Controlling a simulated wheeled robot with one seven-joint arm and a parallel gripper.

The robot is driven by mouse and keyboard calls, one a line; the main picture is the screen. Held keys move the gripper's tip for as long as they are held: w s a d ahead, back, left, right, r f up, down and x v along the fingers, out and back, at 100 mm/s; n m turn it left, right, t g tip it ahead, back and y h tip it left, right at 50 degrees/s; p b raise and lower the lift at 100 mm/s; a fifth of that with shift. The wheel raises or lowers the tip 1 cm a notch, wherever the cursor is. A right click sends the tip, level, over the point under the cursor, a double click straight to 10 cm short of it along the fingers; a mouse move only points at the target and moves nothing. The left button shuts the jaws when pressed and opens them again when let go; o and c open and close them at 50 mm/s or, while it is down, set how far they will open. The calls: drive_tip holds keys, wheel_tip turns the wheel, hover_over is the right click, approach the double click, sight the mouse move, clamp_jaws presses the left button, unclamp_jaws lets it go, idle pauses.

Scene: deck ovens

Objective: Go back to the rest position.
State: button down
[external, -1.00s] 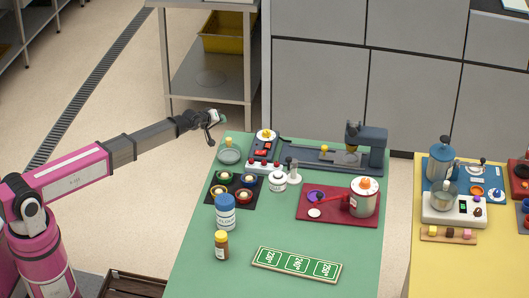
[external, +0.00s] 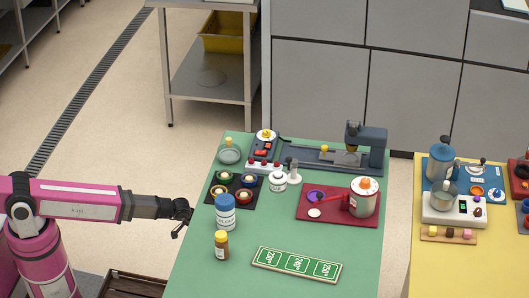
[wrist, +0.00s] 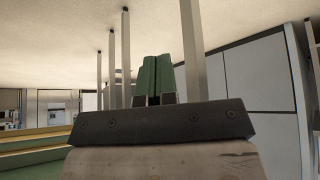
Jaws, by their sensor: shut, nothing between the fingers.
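My gripper (external: 178,230) is at the left edge of the green table (external: 200,270), left of the blue-and-white jar (external: 225,212), and touches nothing that I can see. In the wrist view its green fingertips (wrist: 158,75) are side by side with nothing between them. My pink and grey arm reaches out from the left of the external view, almost level.
On the green table are a small brown bottle (external: 221,244), a dark mat (external: 225,205) with several small bowls, a red tray (external: 310,217) with a pot, and a green number sign (external: 296,264). A yellow table (external: 430,275) stands to the right. The floor behind my arm is clear.

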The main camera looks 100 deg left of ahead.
drive_tip(key=s+d+m+g+h, duration=0.1)
drive_tip(key=d+m, duration=0.2)
drive_tip(key=d, duration=0.9)
drive_tip(key=s+d+r+m+g+h, duration=0.1)
drive_tip(key=s+d+m+g, duration=0.1)
drive_tip(key=d, duration=1)
drive_tip(key=s+d+r+m+g+h, duration=0.1)
drive_tip(key=d+m, duration=0.3)
drive_tip(key=d, duration=0.7)
drive_tip(key=shift+s+d+r+g+h, duration=0.15)
drive_tip(key=shift+s+d+g+h, duration=0.15)
drive_tip(key=shift+s+d+h, duration=0.15)
drive_tip(key=shift+a, duration=0.1)
